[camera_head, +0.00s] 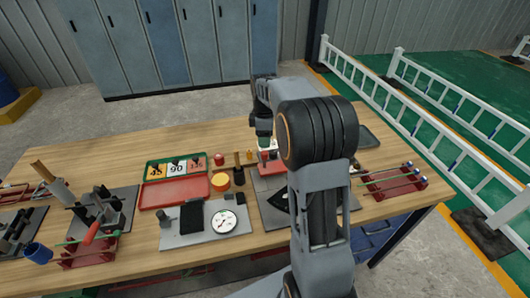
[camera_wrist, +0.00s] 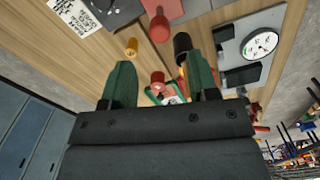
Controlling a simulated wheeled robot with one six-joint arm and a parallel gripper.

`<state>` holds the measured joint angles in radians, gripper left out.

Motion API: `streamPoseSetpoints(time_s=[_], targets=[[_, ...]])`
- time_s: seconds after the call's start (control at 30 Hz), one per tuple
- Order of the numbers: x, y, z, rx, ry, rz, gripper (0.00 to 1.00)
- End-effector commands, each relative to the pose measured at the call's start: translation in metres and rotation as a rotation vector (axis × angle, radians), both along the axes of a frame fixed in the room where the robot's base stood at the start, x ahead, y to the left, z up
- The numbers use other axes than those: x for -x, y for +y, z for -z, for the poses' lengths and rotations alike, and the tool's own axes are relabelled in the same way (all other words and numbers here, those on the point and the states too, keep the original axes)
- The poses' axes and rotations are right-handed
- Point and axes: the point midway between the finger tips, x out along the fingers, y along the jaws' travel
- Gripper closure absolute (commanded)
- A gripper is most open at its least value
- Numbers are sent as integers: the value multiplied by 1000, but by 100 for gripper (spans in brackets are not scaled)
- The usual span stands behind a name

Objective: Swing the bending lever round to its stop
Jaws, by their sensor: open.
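A bender on a dark plate (camera_head: 103,215) stands at the left of the bench in the head view. A lever with a red handle (camera_head: 91,227) slants across its front; I take this as the bending lever, but its stop cannot be made out. My gripper (camera_head: 264,142) is above the back middle of the bench, well to the right of that lever and partly hidden by my arm. In the wrist view its two green fingers (camera_wrist: 160,87) are spread apart with nothing visibly held. The lever cannot be identified in the wrist view.
A tray of number plates (camera_head: 176,169), a red tray (camera_head: 175,193) and a dial gauge (camera_head: 224,221) lie mid-bench. The gauge also shows in the wrist view (camera_wrist: 260,44). Red rod racks stand at lower left (camera_head: 88,254) and right (camera_head: 392,184). Clear wood lies along the back left.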

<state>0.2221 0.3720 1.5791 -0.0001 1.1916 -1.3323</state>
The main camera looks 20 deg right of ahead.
Motion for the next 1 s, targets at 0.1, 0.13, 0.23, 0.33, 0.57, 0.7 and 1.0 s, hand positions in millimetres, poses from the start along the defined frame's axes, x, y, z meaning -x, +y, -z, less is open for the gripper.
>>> streamPoseSetpoints(time_s=[0.1,0.13,0.23,0.33,0.57,0.7,1.0], targets=[[1,0,23,-1,4,1,46],[1,0,28,0,3,1,46],[1,0,44,0,3,2,46],[0,0,57,-1,2,2,46],[0,0,74,0,1,2,46],[0,0,77,0,-1,2,46],[0,0,77,0,-1,2,52]])
